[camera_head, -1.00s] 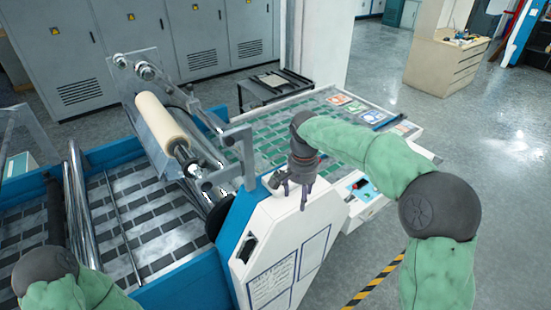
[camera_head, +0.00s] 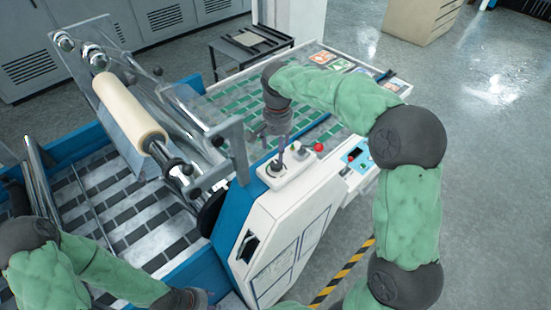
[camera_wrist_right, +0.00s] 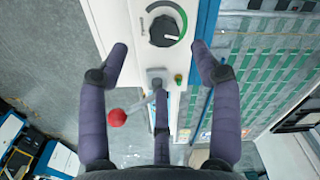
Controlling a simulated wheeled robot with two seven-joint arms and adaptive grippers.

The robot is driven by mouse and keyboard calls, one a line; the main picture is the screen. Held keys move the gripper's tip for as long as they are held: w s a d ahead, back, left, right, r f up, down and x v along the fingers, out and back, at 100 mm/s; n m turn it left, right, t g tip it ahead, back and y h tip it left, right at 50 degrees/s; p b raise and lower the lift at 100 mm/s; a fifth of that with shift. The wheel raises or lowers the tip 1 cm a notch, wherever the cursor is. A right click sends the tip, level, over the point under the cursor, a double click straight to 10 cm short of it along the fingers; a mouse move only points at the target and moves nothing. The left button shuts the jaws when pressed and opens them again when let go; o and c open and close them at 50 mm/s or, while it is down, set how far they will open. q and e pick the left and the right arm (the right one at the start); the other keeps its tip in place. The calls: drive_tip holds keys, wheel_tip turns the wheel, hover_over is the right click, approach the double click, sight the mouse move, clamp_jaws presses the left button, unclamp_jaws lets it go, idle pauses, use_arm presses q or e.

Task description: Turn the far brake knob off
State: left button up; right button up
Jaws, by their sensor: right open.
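A round dark knob (camera_wrist_right: 164,30) with a pale pointer bar and a green arc sits on the white machine panel (camera_wrist_right: 143,55) at the top of the right wrist view. I cannot tell whether it is the far brake knob. My right gripper (camera_head: 277,150) is above the panel in the head view. In the right wrist view its fingers (camera_wrist_right: 160,60) are spread and empty, with the knob beyond and between their tips. My left gripper (camera_head: 203,298) is at the bottom edge of the head view, partly cut off, and its jaws are unclear.
A lever with a red ball (camera_wrist_right: 117,117) stands near the knob; the red ball also shows in the head view (camera_head: 319,147). A green button (camera_wrist_right: 178,80) is beside it. A cream roll (camera_head: 128,108) and steel bars are to the left. Open floor lies right.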

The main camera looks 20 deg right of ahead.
sight(276, 164)
drive_tip(key=f, duration=0.3)
drive_tip(key=f+p, duration=0.1)
drive_tip(key=f, duration=0.3)
drive_tip(key=shift+w+f, duration=0.2)
drive_tip(key=shift+f, duration=0.1)
drive_tip(key=shift+w+f, duration=0.2)
drive_tip(key=shift+f, duration=0.15)
drive_tip(key=shift+s, duration=0.1)
drive_tip(key=c, duration=1.1)
